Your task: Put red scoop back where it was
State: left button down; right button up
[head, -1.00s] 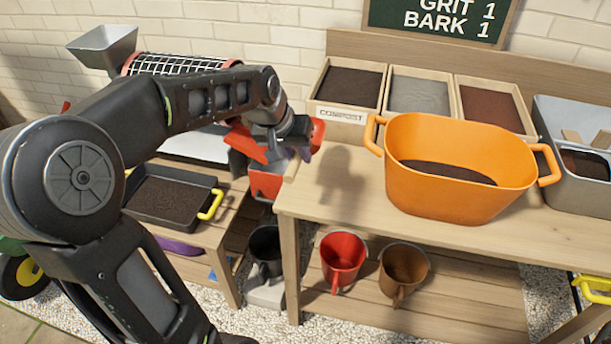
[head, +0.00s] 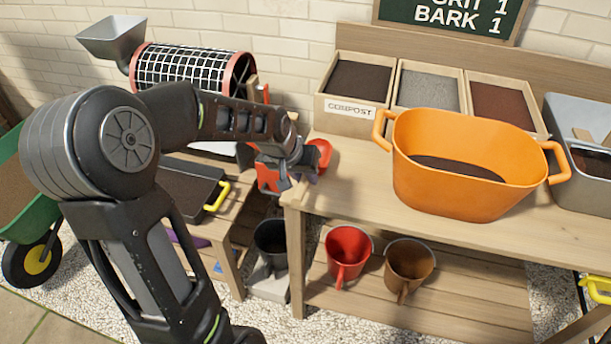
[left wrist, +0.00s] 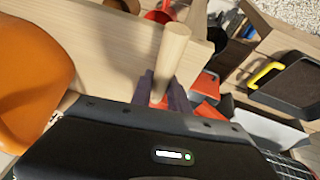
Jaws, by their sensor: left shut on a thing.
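The red scoop (head: 321,153) shows partly past the far side of my left gripper (head: 299,168), at the left end of the potting bench. My left gripper is shut on its pale wooden handle. In the left wrist view the round handle (left wrist: 172,48) stands out between the dark fingertips (left wrist: 162,90). My gripper and wrist hide most of the scoop's bowl. I cannot tell whether the scoop touches the bench. My right gripper is not in view.
An orange tub (head: 470,165) stands on the bench (head: 350,190). Compost, grit and bark boxes line its back. A red part (head: 269,180) shows below my wrist, in the gap between benches. A red jug (head: 348,252) and a brown jug (head: 409,262) stand on the lower shelf.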

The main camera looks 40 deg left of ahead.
pick_arm(q)
jog(key=shift+f, duration=0.15)
jog(key=c, duration=1.3)
grip_release()
jog(key=shift+o, duration=0.2)
jog(key=shift+s+r, duration=0.2)
jog(key=shift+r, duration=0.45)
jog(key=v, duration=1.1)
